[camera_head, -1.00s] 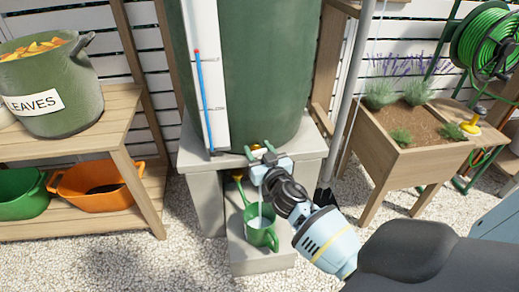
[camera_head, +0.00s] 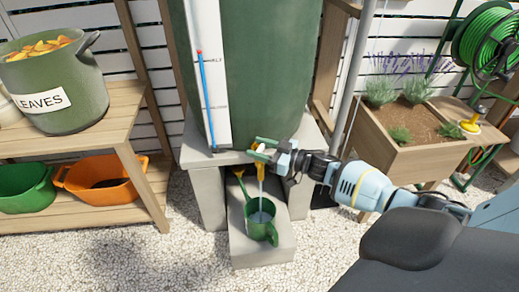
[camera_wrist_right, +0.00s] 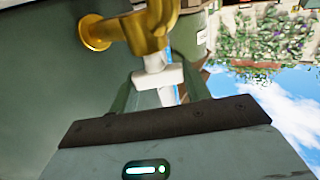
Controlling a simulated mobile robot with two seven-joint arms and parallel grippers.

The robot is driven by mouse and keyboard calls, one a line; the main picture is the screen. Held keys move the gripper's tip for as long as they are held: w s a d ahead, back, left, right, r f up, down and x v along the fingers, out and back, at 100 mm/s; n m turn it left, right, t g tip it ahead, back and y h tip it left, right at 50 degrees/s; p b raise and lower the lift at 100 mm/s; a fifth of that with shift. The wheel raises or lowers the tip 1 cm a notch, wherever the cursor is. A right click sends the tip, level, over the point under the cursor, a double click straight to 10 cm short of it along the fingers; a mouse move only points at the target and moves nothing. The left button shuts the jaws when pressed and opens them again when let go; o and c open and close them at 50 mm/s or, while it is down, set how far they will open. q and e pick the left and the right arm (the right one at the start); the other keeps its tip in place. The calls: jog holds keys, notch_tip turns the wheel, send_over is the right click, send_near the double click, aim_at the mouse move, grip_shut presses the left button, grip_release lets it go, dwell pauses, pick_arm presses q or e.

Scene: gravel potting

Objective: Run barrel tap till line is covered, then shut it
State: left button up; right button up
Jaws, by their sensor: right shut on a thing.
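The green barrel (camera_head: 258,70) stands on a concrete stand. Its brass tap (camera_head: 257,148) shows large in the wrist view (camera_wrist_right: 150,27), with a white lever (camera_wrist_right: 158,78) below it. My right gripper (camera_head: 266,153) is shut on the tap lever, reaching in from the right. A thin stream of water (camera_head: 261,178) falls from the tap into the green watering can (camera_head: 262,230) below. Pale water shows inside the can; I cannot make out a line in it. My left gripper is not in view.
A gauge board (camera_head: 209,85) with a blue tube is on the barrel's front. A shelf at left holds a LEAVES bucket (camera_head: 60,95), an orange tub (camera_head: 100,180) and a green tub (camera_head: 22,188). A wooden planter (camera_head: 405,160) stands at right. Gravel in front is clear.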

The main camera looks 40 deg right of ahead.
aim_at(262, 149)
jog(key=shift+n+y, duration=0.3)
jog(key=shift+c, duration=0.2)
jog(key=o, duration=1)
jog(key=p+v, duration=0.1)
jog(key=v, duration=0.5)
jog(key=shift+d, duration=0.1)
jog(key=shift+p+v, duration=0.3)
jog(key=shift+v, duration=0.55)
